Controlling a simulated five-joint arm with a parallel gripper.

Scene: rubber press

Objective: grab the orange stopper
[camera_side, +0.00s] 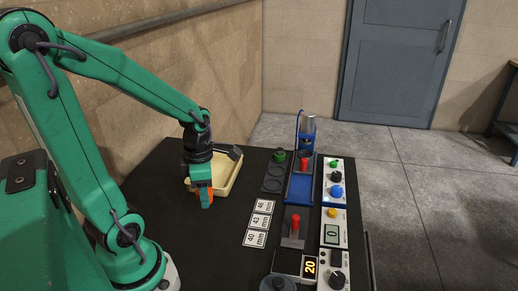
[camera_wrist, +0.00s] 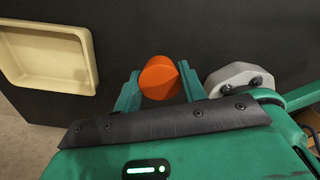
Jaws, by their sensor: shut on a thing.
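The orange stopper (camera_wrist: 158,76) sits between the two green fingers of my gripper (camera_wrist: 159,92) in the wrist view, and the fingers are shut on it. In the side view my gripper (camera_side: 202,190) points down, with the orange stopper (camera_side: 206,198) showing at its tip. I cannot tell how far the stopper is above the dark table.
The cream tray (camera_side: 226,183) also shows in the wrist view (camera_wrist: 92,56). Cards marked in mm (camera_side: 260,221) lie to the right. Beyond them stand a blue press (camera_side: 300,188), a red-topped gauge (camera_side: 294,241) and control boxes (camera_side: 335,183). Bare table lies in front of my gripper.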

